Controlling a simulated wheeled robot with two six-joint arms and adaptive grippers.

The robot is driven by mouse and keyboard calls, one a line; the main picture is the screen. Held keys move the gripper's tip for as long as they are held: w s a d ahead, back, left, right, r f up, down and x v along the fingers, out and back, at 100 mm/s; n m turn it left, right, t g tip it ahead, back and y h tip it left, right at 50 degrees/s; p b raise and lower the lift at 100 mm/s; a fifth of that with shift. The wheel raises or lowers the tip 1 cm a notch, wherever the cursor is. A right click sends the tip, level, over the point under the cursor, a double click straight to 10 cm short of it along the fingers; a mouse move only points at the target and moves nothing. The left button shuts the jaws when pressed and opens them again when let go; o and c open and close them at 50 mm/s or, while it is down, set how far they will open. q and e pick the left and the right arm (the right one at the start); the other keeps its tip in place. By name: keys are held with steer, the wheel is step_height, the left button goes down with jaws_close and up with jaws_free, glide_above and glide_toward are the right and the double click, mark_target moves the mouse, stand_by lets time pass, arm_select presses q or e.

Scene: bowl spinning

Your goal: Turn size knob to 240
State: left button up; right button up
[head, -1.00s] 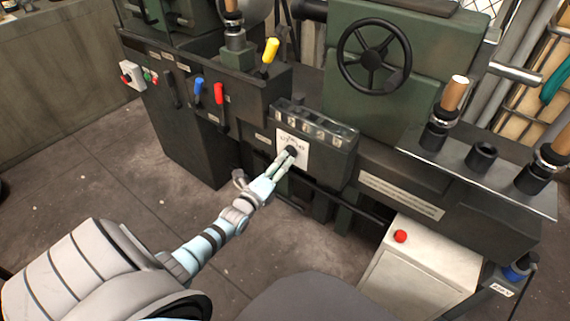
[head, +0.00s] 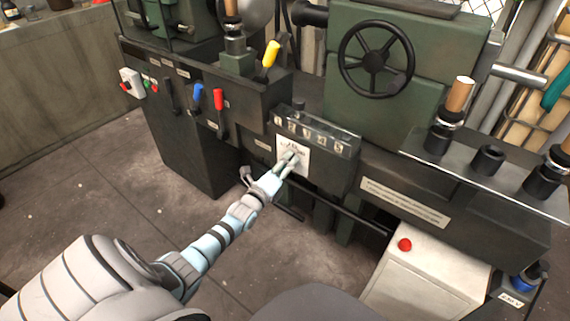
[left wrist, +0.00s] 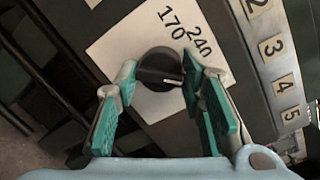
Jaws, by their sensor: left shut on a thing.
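The size knob (left wrist: 158,66) is black and round with a pale pointer mark, on a white plate (left wrist: 120,45) printed 170 and 240. In the left wrist view its mark points right and slightly down, off both printed numbers. The white plate also shows in the head view (head: 303,168) on the front of the dark machine. My left gripper (head: 289,161) is at the plate, mostly hiding the knob there. In the left wrist view its teal-padded fingers stand on either side of the knob, shut on it. My right gripper is not in view.
A box with numbered tiles (head: 315,135) sits just above the plate. Red (head: 219,100), blue (head: 197,96) and yellow (head: 271,54) levers are to the left. A black handwheel (head: 376,58) is above right. A white cabinet with a red button (head: 404,245) stands lower right.

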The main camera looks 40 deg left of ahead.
arm_select(q)
steer(key=shift+r+n, duration=0.1)
steer(key=shift+n, duration=0.2)
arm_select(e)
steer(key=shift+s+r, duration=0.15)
arm_select(q)
steer(key=shift+r+n+g+h+p, duration=0.1)
steer(key=shift+n+g+h+p, duration=0.3)
steer(key=shift+n, duration=1.5)
steer(key=shift+n+g+p, duration=0.1)
steer(key=shift+n+p, duration=0.55)
steer(key=shift+n, duration=1.25)
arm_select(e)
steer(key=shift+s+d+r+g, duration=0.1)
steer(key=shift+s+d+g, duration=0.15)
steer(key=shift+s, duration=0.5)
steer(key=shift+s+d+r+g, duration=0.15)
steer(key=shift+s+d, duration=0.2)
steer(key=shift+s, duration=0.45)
arm_select(q)
steer(key=o, duration=1.1)
